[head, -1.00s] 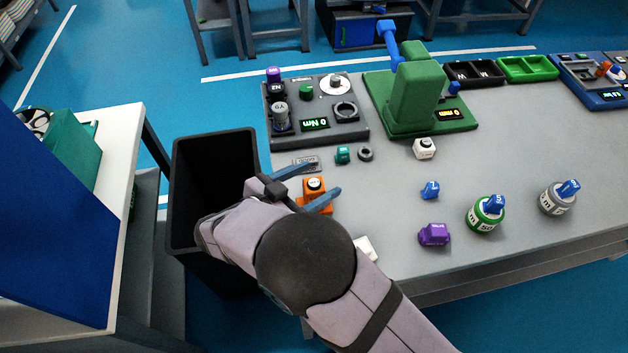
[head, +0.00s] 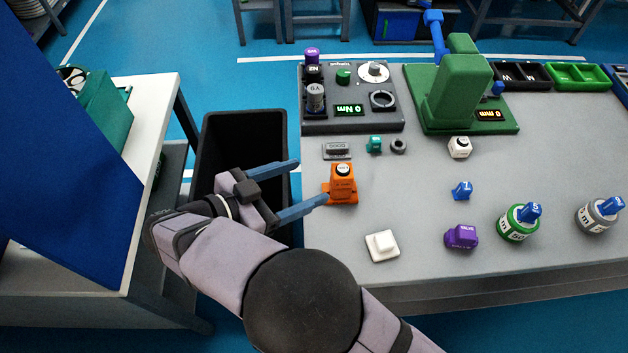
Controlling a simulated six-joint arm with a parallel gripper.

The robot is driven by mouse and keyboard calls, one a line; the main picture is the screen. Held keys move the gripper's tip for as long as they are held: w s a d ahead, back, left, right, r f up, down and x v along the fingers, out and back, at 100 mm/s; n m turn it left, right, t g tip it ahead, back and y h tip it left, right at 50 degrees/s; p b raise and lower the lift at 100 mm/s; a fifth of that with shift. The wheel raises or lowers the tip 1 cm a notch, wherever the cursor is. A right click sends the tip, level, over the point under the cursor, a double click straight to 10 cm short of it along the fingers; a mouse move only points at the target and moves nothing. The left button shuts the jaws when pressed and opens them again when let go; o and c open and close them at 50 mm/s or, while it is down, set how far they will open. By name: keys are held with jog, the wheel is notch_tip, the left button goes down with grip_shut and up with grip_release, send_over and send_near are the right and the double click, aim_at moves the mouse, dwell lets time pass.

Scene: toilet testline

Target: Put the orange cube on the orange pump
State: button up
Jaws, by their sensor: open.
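An orange piece (head: 342,185) stands upright near the left edge of the grey table, with a wider orange foot and a black-and-white top. It looks like an orange block stacked on an orange base, but I cannot tell for sure where the cube ends and the pump begins. I see no other orange piece on the table. My gripper (head: 312,181) is open, with its two blue fingers apart and nothing between them. It is just left of the orange piece, and its nearer fingertip is close to the orange foot; whether they touch is unclear.
A black bin (head: 240,125) stands left of the table, partly behind my gripper. A white block (head: 382,246) and a purple valve block (head: 461,237) lie toward the front. A torque tester (head: 350,125) and a green press (head: 460,90) stand at the back.

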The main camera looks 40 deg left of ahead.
jog(key=w+a+r+y, duration=0.2)
jog(key=w+r+y, duration=0.1)
jog(key=w, duration=1)
jog(key=w+d+n+g+y, duration=0.1)
jog(key=w+d+y, duration=0.1)
jog(key=w+d, duration=0.45)
jog(key=w+d+n+g+y, duration=0.2)
jog(key=w+d+y, duration=0.1)
jog(key=w, duration=0.6)
jog(key=s+d+f+g+h, duration=0.1)
jog(key=s+d+f+g, duration=0.25)
jog(key=d, duration=0.75)
jog(key=s+d+f+g+h, duration=0.15)
jog(key=s+d+f, duration=0.25)
jog(key=d, duration=0.6)
jog(key=s+d+f+g+h, duration=0.2)
jog(key=s+d+g, duration=0.3)
jog(key=s+d, duration=0.9)
jog(key=shift+s+d+f+m+g, duration=0.3)
jog(key=shift+d+f, duration=0.15)
jog(key=shift+f, duration=0.25)
jog(key=shift+h, duration=0.25)
